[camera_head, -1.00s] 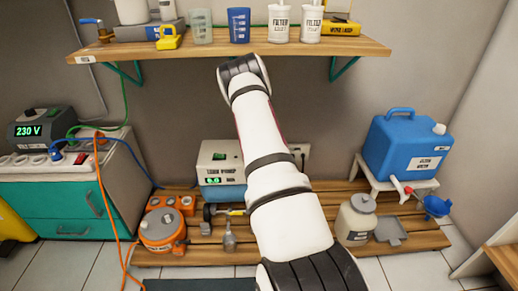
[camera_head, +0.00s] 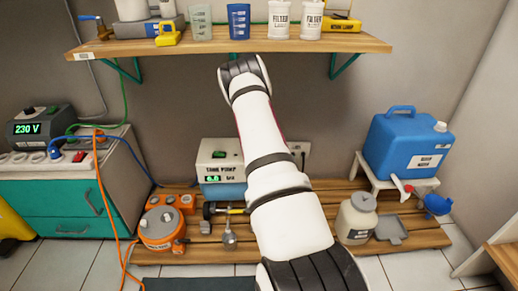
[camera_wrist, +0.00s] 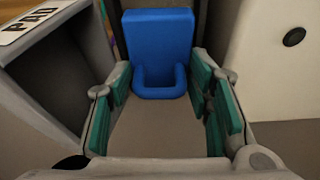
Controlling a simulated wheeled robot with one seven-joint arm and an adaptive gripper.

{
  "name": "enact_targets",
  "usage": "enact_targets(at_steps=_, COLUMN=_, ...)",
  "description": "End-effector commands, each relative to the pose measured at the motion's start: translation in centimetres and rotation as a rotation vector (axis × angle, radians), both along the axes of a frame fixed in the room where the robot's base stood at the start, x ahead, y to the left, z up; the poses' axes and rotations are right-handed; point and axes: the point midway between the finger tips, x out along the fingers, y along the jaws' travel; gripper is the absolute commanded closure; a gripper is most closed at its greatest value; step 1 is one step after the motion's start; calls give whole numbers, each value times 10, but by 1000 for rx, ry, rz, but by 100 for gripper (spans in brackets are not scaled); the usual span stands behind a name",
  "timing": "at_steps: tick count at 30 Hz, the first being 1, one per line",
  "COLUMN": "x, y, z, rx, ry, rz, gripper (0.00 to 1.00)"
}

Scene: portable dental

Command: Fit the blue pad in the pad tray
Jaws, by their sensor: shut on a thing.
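The blue pad (camera_wrist: 160,40) is between the two fingers of my gripper (camera_wrist: 160,78) in the wrist view. It is a block with a U-shaped loop at its near end, and my gripper is shut on it. A grey, walled holder with a white label reading PAD (camera_wrist: 32,22) stands at the left edge of the wrist view, apart from the pad; it looks like the pad tray (camera_wrist: 62,62). Only part of it shows. In the head view my arm covers the middle, and my gripper, the pad and the tray cannot be made out.
A pale block-like body (camera_wrist: 275,60) stands close on the right in the wrist view. In the head view a wooden shelf (camera_head: 225,47) with cups and bottles spans the back.

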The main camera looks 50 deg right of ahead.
Motion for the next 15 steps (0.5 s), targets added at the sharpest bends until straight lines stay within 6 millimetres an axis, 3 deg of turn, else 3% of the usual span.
enact_targets(at_steps=15, x=0, y=0, z=-9, rx=0, ry=0, rz=0, gripper=73)
